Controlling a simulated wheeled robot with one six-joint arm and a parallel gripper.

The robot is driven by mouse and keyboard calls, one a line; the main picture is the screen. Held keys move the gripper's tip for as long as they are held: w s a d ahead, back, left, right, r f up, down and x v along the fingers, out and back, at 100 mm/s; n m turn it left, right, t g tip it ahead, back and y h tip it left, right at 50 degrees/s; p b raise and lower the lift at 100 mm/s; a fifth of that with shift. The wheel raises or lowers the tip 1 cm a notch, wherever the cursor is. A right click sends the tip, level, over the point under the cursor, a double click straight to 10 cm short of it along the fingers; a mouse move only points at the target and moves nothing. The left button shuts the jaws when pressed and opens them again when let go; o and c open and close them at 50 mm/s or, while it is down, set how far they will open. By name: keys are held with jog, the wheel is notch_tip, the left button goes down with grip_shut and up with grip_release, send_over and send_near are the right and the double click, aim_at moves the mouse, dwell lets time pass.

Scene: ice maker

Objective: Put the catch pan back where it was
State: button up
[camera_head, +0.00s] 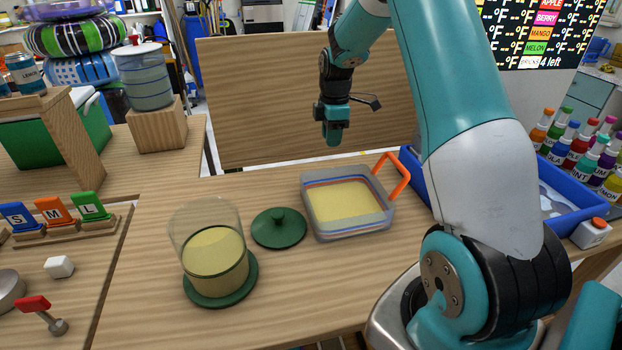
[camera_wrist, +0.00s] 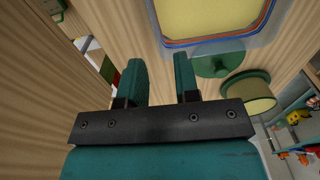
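The pan that looks like the catch pan (camera_head: 318,233) is a shallow grey square pan with coloured stripes, an orange handle (camera_head: 393,176) at its right and a yellow filling. It sits flat on the wooden counter, right of a green knobbed lid (camera_head: 279,228). My gripper (camera_head: 332,138) hangs above and behind the pan, pointing down, apart from it. In the wrist view my gripper (camera_wrist: 160,75) shows two teal fingers with an empty gap. Part of the pan (camera_wrist: 205,40) shows at the top of the wrist view; its handle is out of that frame.
A clear cylinder with yellow contents (camera_head: 215,252) stands on a green base at the left of the lid. An upright wooden panel (camera_head: 260,100) stands behind. The counter's front middle is bare.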

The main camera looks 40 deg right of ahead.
jog(key=s+a+r+m+y, duration=0.1)
jog(key=s+a+r, duration=0.2)
jog(key=a, duration=0.5)
jog(key=s+a+r, duration=0.2)
jog(key=a+r, duration=0.2)
jog(key=a, duration=0.3)
jog(key=s+a+r+m+y, duration=0.1)
jog(key=s+a+r, duration=0.2)
jog(key=a, duration=0.5)
jog(key=s+a+r+m+y, duration=0.1)
jog(key=s+a, duration=0.5)
jog(key=s, duration=0.4)
jog(key=s+a+r+m+y, duration=0.1)
jog(key=s+a+m, duration=0.1)
jog(key=s+a, duration=0.4)
jog(key=s, duration=0.3)
jog(key=shift+s+a+r, duration=0.25)
jog(key=shift+s+a, duration=0.05)
jog(key=shift+s, duration=0.1)
jog(key=shift+d, duration=0.1)
